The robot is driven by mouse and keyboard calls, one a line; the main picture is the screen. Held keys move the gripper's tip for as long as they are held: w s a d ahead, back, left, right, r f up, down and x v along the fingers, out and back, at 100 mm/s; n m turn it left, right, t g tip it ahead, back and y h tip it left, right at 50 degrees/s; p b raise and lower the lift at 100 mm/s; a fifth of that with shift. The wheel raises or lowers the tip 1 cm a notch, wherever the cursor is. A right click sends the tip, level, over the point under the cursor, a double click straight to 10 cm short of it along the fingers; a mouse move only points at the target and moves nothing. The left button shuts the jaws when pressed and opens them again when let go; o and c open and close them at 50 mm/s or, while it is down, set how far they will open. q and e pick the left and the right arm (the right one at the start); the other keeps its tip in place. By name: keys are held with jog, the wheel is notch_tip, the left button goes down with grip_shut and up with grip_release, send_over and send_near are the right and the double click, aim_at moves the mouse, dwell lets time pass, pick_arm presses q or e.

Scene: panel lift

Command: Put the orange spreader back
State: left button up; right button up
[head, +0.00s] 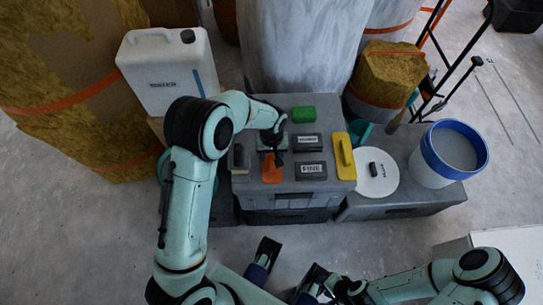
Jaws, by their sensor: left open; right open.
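The orange spreader (271,174) lies on the top of the grey case (325,186), near its front and left of a dark block labelled FINE (311,171). My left gripper (273,153) is open and points down over the case at the spreader's back end. It hides part of the spreader, and I cannot tell whether they touch. My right gripper (313,282) is open and low at the bottom of the view, in front of the case and away from the tools.
On the case are a green block (303,114), another dark block (308,142), a yellow float (344,157) and a dark grey tool (239,158). To the right are a white disc (376,183) and a blue-rimmed bucket (437,166). A white canister (160,75) stands behind left.

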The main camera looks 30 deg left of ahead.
aim_at(271, 160)
pick_arm(q)
notch_tip(271, 160, up, 10)
jog(key=p, duration=0.1)
jog(key=shift+p, duration=0.3)
jog(key=shift+s, duration=0.1)
